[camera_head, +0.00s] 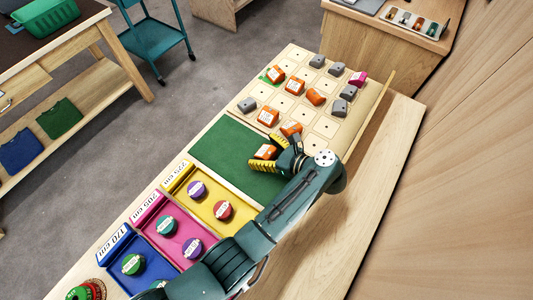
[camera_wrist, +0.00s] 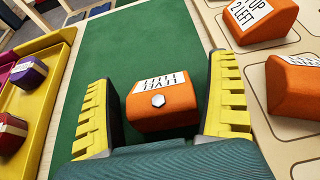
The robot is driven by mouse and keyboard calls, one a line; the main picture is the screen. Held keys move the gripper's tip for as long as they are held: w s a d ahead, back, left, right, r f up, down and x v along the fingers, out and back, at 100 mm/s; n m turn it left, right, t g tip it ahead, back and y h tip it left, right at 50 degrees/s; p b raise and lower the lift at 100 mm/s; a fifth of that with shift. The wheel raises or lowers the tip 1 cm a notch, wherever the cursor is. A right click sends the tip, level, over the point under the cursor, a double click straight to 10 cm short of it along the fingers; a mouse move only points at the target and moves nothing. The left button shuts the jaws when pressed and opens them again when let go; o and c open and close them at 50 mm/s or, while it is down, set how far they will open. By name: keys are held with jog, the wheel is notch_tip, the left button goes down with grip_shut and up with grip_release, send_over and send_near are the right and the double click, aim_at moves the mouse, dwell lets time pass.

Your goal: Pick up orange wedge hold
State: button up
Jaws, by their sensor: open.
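An orange wedge hold (camera_wrist: 160,106) with a white label and a hex bolt lies on the green mat (camera_wrist: 143,45), close to the mat's right edge. In the head view the same orange wedge hold (camera_head: 266,152) shows beside my gripper, partly covered by it. My gripper (camera_wrist: 165,122) is open, with one yellow ribbed finger on each side of this hold and a visible gap to both. In the head view my gripper (camera_head: 270,155) is over the mat's right part. Whether the fingers touch the mat is hard to tell.
A pale grid board (camera_head: 325,126) with several orange and grey holds and a pink one adjoins the mat. Yellow (camera_head: 222,230), pink and blue trays with round taped items lie toward the front left. Two orange holds (camera_wrist: 262,20) sit close to my right finger.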

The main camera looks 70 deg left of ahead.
jog(key=c, duration=1.3)
jog(key=shift+r, duration=0.1)
